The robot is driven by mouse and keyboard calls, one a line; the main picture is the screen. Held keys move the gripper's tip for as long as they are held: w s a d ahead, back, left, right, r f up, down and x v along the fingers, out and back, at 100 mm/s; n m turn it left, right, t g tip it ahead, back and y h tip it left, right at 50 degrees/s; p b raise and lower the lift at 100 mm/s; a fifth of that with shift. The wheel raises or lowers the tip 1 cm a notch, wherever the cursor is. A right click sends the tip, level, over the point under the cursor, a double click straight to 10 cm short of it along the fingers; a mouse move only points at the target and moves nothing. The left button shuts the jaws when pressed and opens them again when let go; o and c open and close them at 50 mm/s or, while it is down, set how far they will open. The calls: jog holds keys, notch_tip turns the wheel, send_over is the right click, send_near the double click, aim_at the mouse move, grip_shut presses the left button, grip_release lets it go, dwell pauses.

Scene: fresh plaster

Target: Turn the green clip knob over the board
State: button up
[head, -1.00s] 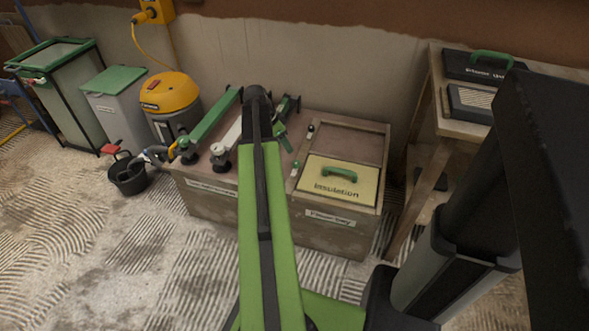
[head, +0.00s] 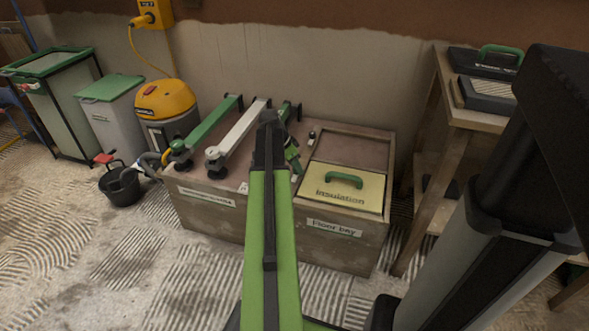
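A yellow board marked "Insulation" (head: 360,200) with a green handle (head: 343,180) lies in the front part of the right-hand bay of a low wooden bench. A small dark and white knob (head: 311,137) stands at the bay's left edge, further back. The small green clip knob seen earlier beside the board's left edge is not clear now; my gripper end seems to cover it. My gripper (head: 294,160) is a small black and green shape at the far end of my arm, left of the board. Its fingers are too small to tell open from shut.
A green rail (head: 205,130) and a white rail (head: 240,130) lie on the bench's left part. A yellow vacuum (head: 167,105), a black bucket (head: 123,186) and bins stand left. A wooden table (head: 455,112) with cases stands right. Ridged floor lies in front.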

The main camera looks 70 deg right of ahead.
grip_shut()
jog(key=shift+a, duration=0.55)
jog(key=shift+s+d+n, duration=0.2)
jog(key=shift+d+n, duration=0.1)
jog(key=shift+d, duration=0.2)
jog(key=n+t, duration=0.1)
jog(key=n, duration=0.2)
jog(key=shift+s+h, duration=0.2)
jog(key=shift+h, duration=0.2)
jog(key=n+t, duration=0.2)
jog(key=n, duration=0.3)
jog(key=shift+s, duration=0.1)
jog(key=n+t, duration=0.1)
jog(key=n, duration=0.3)
jog(key=shift+s+d+t, duration=0.1)
jog(key=shift+d+t, duration=0.05)
jog(key=shift+t, duration=0.25)
jog(key=n+t+y, duration=0.1)
jog(key=n, duration=0.4)
jog(key=shift+n, duration=0.3)
